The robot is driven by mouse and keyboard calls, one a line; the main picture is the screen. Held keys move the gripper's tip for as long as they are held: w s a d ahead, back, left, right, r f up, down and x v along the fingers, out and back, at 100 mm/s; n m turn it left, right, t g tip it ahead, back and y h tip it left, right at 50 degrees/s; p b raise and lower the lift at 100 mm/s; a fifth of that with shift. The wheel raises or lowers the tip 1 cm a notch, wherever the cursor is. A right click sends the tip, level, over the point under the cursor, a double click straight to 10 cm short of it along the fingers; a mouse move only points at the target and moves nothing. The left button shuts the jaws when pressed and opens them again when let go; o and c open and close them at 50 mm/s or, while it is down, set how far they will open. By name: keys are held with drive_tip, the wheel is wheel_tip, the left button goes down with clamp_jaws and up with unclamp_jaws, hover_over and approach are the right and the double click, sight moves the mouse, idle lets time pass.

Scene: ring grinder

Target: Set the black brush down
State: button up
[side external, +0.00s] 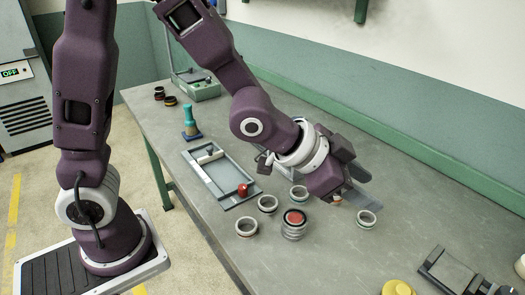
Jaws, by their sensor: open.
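My gripper (368,189) is over the right-middle part of the bench, its grey fingers pointing right and spread apart. I see nothing held between them. A small tan piece (337,199) shows just below the gripper body; it is too small to tell whether it belongs to the black brush. I cannot clearly make out a black brush; part of the bench is hidden behind my gripper and wrist.
Several pale rings, one (247,227) at the front, lie around a red-topped ring stack (294,222). A grey frame (222,178) with a red knob and a teal-handled tool (190,120) are left. A dark device (452,268) and yellow round piece (398,288) are front right.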

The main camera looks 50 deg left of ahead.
drive_tip(key=s+a+r+n+y, duration=0.2)
drive_tip(key=s+a+r+y, duration=0.15)
drive_tip(key=a, duration=0.45)
drive_tip(key=s+a+r+n+g, duration=0.1)
drive_tip(key=s+a+n, duration=0.2)
drive_tip(key=s, duration=0.7)
drive_tip(key=s+a+r+n+g+y, duration=0.1)
drive_tip(key=s+a+n+g, duration=0.1)
drive_tip(key=s+a, duration=0.4)
drive_tip(key=s, duration=0.4)
drive_tip(key=shift+a+r+n, duration=0.25)
drive_tip(key=shift+r+n, duration=0.1)
drive_tip(key=shift+n, duration=0.05)
drive_tip(key=shift+s+y, duration=0.1)
drive_tip(key=shift+y, duration=0.15)
